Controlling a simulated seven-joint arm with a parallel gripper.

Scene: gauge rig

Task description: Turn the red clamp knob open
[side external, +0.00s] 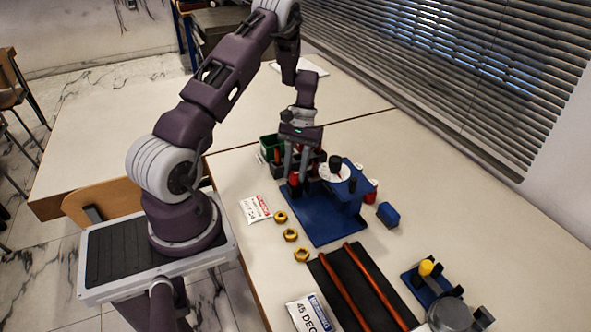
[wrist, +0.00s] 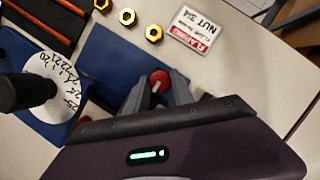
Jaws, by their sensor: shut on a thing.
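The red clamp knob (wrist: 158,79) shows between my fingertips in the wrist view, and as a small red piece (side external: 294,181) under my gripper in the side view. My gripper (wrist: 160,88) points down at the blue base plate (side external: 325,229) and is shut on the knob. The fingers hide part of the knob, so its exact angle cannot be told. The blue gauge rig has a white numbered dial (wrist: 48,86); a dark round part in front hides some of the dial.
Three brass nuts (side external: 290,235) and a red-and-white nut label (side external: 256,209) lie left of the plate. A black mat with orange-red rods (side external: 348,290) lies in front. A blue block (side external: 388,214) sits to the right. A green bin (side external: 268,146) stands behind my gripper.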

